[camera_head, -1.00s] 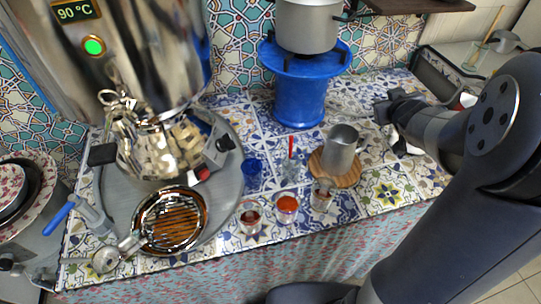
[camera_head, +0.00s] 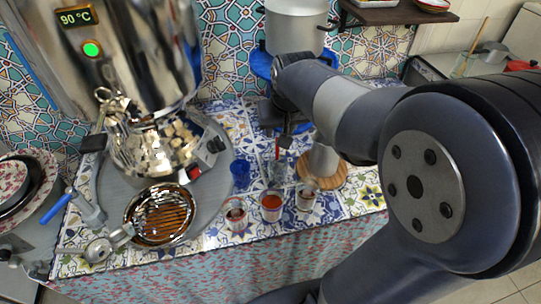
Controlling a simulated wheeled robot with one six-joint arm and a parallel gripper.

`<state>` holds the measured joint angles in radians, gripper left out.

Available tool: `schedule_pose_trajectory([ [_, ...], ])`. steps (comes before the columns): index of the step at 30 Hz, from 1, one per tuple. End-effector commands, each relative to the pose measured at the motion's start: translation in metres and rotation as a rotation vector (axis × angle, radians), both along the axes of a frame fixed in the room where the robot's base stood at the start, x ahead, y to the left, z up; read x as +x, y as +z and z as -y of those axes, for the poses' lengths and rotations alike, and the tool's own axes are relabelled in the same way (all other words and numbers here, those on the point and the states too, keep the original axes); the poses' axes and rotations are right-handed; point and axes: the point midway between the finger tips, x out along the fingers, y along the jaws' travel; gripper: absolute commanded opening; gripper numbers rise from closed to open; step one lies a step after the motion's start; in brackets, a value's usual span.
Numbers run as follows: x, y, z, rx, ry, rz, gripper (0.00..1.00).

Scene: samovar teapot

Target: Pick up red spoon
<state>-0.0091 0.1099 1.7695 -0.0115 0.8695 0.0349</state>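The red spoon (camera_head: 277,148) stands upright in a clear glass (camera_head: 277,172) on the patterned tile counter. Only a short red length of it shows. My gripper (camera_head: 284,134) reaches in from the right and points down, just above or at the top of the spoon. I cannot tell whether it touches the spoon or whether its fingers are open, as they are small and dark here.
A blue glass (camera_head: 240,175) stands left of the spoon's glass. A metal jug (camera_head: 322,163) on a round wooden board stands right, partly behind my arm. Small glasses, one with red contents (camera_head: 271,207), line the front. A blue stove (camera_head: 258,63) is behind.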

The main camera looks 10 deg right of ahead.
Motion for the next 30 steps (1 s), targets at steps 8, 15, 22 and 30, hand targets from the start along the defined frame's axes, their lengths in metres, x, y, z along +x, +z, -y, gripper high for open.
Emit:
schedule_pose_trajectory([
  [8, 0.015, -0.04, 0.001, -0.001, -0.002, -0.004, 0.39],
  [15, 0.023, -0.06, 0.001, -0.001, -0.002, -0.004, 0.39],
  [22, 0.034, -0.089, 0.002, -0.002, -0.002, -0.004, 0.39],
  [30, 0.036, -0.093, 0.002, -0.002, -0.002, 0.0, 0.39],
])
